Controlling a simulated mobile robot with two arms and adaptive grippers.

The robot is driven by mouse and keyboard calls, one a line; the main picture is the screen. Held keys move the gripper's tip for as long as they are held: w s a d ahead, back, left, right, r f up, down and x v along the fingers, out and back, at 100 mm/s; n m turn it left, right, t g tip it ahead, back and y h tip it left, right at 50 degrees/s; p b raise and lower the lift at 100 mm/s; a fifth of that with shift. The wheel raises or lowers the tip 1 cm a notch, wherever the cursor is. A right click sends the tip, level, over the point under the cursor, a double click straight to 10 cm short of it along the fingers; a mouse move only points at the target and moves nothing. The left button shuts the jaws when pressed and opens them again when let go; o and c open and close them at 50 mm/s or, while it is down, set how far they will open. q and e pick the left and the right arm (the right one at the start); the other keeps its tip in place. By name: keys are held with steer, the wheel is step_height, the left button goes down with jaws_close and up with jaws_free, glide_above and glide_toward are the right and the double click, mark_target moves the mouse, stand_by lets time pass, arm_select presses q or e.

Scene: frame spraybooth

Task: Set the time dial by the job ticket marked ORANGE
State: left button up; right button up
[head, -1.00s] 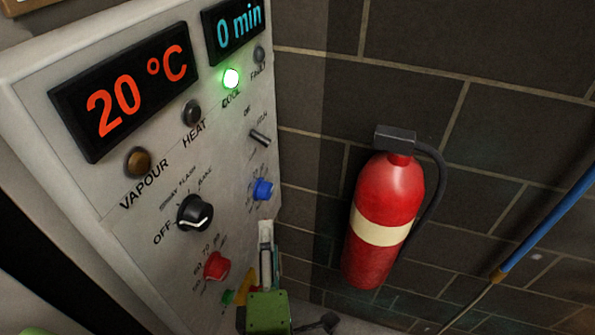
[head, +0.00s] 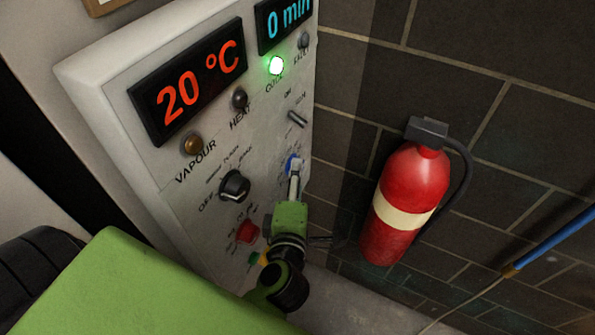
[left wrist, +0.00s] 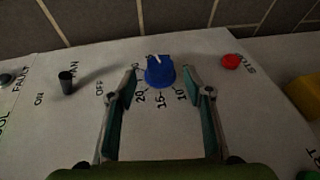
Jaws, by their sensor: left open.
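The blue time dial (head: 290,163) is on the control panel and is partly hidden by my left gripper in the head view. In the left wrist view the dial (left wrist: 160,74) has a white pointer facing up, away from the printed 10, 15 and 20 below it. My left gripper (head: 295,168) is open, with one finger on each side of the dial; a gap shows at both sides in the left wrist view. The time display (head: 287,20) reads 0 min. No ticket marked ORANGE is readable here. My right gripper is not in view.
The panel also carries a black selector (head: 234,186) by OFF, a red knob (head: 247,231), a small toggle (head: 297,119), a lit green lamp (head: 276,65) and a display (head: 188,83) reading 20 °C. A fire extinguisher (head: 406,200) hangs on the wall to the right.

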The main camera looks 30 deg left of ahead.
arm_select(q)
steer(key=shift+x, duration=1.5)
steer(key=shift+c, duration=0.5)
steer(key=c, duration=1)
steer(key=shift+f+n+t+y+b, duration=0.4)
steer(key=shift+t+b, duration=0.6)
steer(key=shift+b, duration=2.45)
steer(key=shift+f+n+t+y+b, duration=0.1)
steer(key=shift+n+t+y+b, duration=0.7)
steer(key=shift+b, duration=2.6)
steer(key=shift+f+n+t+y+b, duration=0.35)
steer(key=shift+t+b, duration=0.85)
steer(key=shift+b, duration=2.25)
steer(key=shift+r, duration=0.1)
steer(key=o, duration=1.1)
